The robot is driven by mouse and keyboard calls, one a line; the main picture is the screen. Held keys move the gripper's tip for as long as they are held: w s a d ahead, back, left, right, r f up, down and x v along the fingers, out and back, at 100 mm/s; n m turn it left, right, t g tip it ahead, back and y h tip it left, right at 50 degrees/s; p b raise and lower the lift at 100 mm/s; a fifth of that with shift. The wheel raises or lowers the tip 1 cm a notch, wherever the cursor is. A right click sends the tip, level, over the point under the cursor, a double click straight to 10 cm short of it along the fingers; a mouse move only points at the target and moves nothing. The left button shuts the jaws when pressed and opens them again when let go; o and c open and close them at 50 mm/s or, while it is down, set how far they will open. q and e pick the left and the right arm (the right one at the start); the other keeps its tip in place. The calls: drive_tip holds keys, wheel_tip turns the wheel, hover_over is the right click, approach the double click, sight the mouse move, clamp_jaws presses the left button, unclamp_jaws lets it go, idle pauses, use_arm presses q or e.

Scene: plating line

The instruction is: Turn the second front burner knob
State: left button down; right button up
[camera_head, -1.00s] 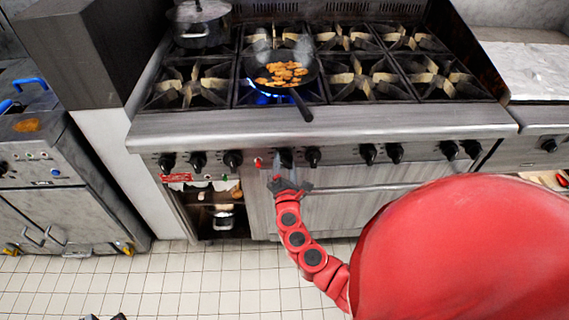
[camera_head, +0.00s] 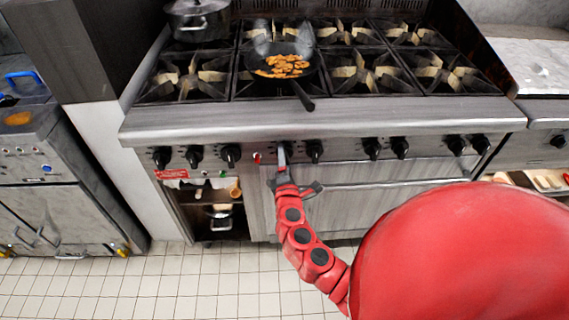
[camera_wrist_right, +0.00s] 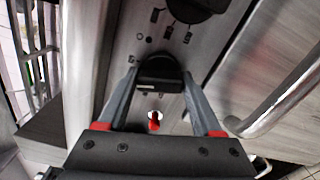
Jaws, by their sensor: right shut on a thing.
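The black burner knob (camera_wrist_right: 160,72) on the stove's front panel sits between the two fingers of my right gripper (camera_head: 284,156) in the right wrist view. The fingers are shut on its sides. In the head view, the gripper mostly covers this knob, below the pan. No flame shows under the frying pan (camera_head: 284,66), which holds browned pieces and sits on a front burner. My left gripper is out of view.
Other black knobs line the panel, with one close on the right (camera_head: 314,150) and one on the left (camera_head: 231,155). A small red button (camera_head: 257,158) is beside the held knob. An oven handle (camera_wrist_right: 285,100) runs near the gripper. A pot (camera_head: 198,20) stands back left.

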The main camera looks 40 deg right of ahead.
drive_tip(key=shift+f+m+b, duration=0.2)
drive_tip(key=shift+m+b, duration=0.45)
drive_tip(key=shift+m, duration=0.35)
drive_tip(key=shift+r+m+b, duration=0.15)
drive_tip(key=shift+m+b, duration=0.15)
drive_tip(key=shift+m, duration=0.2)
drive_tip(key=o, duration=1.3)
